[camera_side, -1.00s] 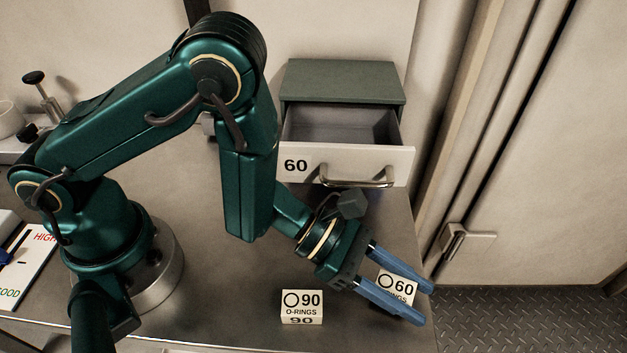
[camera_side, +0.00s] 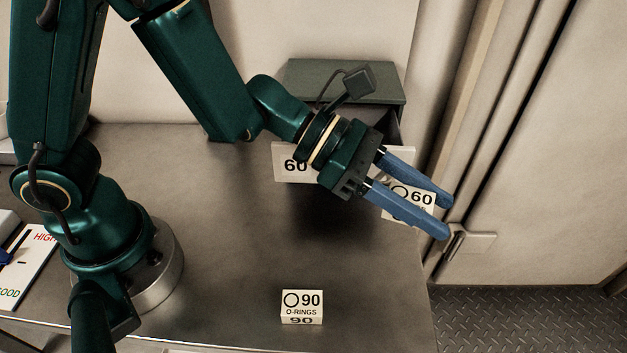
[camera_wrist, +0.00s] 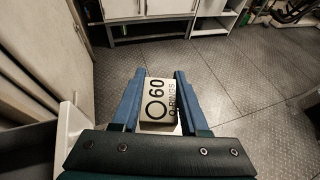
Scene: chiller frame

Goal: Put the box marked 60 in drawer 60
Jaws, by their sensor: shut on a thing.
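The white box marked 60 (camera_side: 421,197) is held between the two blue fingers of my gripper (camera_side: 418,200), raised well above the table. In the wrist view the box marked 60 (camera_wrist: 158,100) sits between both fingers (camera_wrist: 157,98), its label reading sideways. Drawer 60 (camera_side: 291,165) is the open drawer of the grey-green cabinet (camera_side: 340,82). In the side view my wrist covers most of the drawer's front, its handle and its inside. The gripper is in front of the drawer and its fingers point to the right, past the cabinet.
A white box marked 90 (camera_side: 301,307) stands on the metal table (camera_side: 230,250) near the front edge. A door with a latch (camera_side: 466,242) is at the right, close to the fingertips in the picture. The table's middle is clear.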

